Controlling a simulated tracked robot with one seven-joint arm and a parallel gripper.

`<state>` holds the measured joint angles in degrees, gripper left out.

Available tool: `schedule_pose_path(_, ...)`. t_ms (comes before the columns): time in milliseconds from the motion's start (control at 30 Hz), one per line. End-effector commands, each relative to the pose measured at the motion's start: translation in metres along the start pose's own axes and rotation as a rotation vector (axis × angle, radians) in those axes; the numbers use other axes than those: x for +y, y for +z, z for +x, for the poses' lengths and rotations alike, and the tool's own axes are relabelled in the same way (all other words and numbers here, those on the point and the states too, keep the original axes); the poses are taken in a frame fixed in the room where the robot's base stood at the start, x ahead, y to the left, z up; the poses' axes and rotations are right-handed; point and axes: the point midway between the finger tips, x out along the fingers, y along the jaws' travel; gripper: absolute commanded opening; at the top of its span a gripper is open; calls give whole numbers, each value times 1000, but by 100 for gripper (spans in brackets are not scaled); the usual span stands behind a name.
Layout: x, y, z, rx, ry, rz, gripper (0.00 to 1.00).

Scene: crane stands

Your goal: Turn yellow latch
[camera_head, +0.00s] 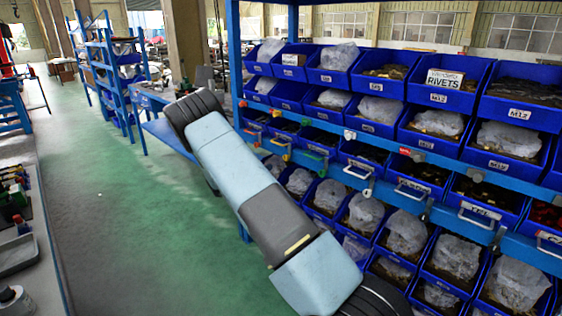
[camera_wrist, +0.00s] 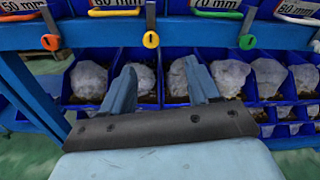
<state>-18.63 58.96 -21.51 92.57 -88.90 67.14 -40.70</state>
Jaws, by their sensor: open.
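The yellow latch (camera_wrist: 151,40) shows in the wrist view as a round yellow tab with a dark slot. It hangs on the blue rail, below a grey upright part between two labelled drawers. My gripper (camera_wrist: 160,66) is open and empty, its two blue-grey fingers pointing up toward the rail. The latch lies ahead, between the fingers' lines in the picture, a little left of centre. No contact shows. In the head view I cannot make out my gripper's fingers, and the latch is too small to tell surely.
An orange latch (camera_wrist: 50,42) is left of the yellow one and a green latch (camera_wrist: 247,42) is right. Blue bins with bagged parts (camera_wrist: 228,76) sit below the rail. In the head view, the green floor (camera_head: 130,220) left of the rack is clear.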

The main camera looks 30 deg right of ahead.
Motion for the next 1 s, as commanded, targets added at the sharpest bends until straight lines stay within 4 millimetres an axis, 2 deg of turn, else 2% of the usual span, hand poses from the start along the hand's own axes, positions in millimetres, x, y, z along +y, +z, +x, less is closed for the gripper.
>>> schedule_pose_path(133,13,-13,-1,-38,26,-50,60)
schedule_pose_path(367,16,-14,15,-48,31,-61,60)
schedule_pose_path(1000,19,-9,118,-46,31,-59,60)
